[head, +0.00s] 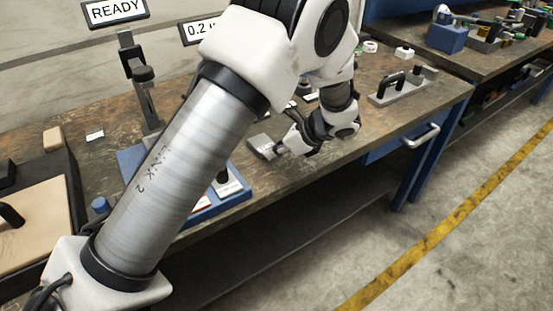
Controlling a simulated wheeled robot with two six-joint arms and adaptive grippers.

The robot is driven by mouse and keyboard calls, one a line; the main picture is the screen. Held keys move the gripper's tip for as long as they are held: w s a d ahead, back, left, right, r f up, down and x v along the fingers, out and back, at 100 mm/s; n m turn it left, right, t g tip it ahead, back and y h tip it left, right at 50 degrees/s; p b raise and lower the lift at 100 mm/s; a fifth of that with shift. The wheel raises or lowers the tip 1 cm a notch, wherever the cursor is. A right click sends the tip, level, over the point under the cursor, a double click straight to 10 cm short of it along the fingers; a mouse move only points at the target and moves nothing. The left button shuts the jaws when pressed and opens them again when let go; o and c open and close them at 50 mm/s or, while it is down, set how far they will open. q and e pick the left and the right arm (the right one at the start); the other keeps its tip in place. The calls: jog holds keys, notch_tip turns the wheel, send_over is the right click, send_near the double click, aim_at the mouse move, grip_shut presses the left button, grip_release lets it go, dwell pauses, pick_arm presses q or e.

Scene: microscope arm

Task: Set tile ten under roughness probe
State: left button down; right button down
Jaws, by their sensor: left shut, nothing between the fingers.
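My left arm crosses the middle of the head view, and its gripper (268,147) is low over the bench, shut with nothing held. A dark upright stand (143,85) with an arm is under the READY sign; it may be the roughness probe, and its lower part is largely behind my arm. A blue tray (238,198) holds pale tiles with dark knobs, one of them a pale tile (229,188); my arm covers much of the tray. No tile number is readable, so I cannot tell which is tile ten. My right gripper is out of view.
A READY sign (116,11) and a partly hidden sign reading 0.2 (197,31) stand at the back. A grey block with black handles (403,86) is at the right. A tan board (35,215) is at the left. Bare bench (345,155) lies right of my gripper.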

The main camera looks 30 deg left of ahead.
aim_at(261, 152)
pick_arm(q)
jog(key=shift+s+a, duration=0.1)
jog(key=shift+a, duration=0.15)
jog(key=shift+w+d, duration=0.2)
jog(key=shift+d, duration=0.05)
jog(key=a, duration=0.2)
jog(key=s+a, duration=0.1)
jog(key=a, duration=0.1)
jog(key=shift+p, duration=0.4)
jog(key=shift+w+d, duration=0.1)
jog(key=shift+d, duration=0.05)
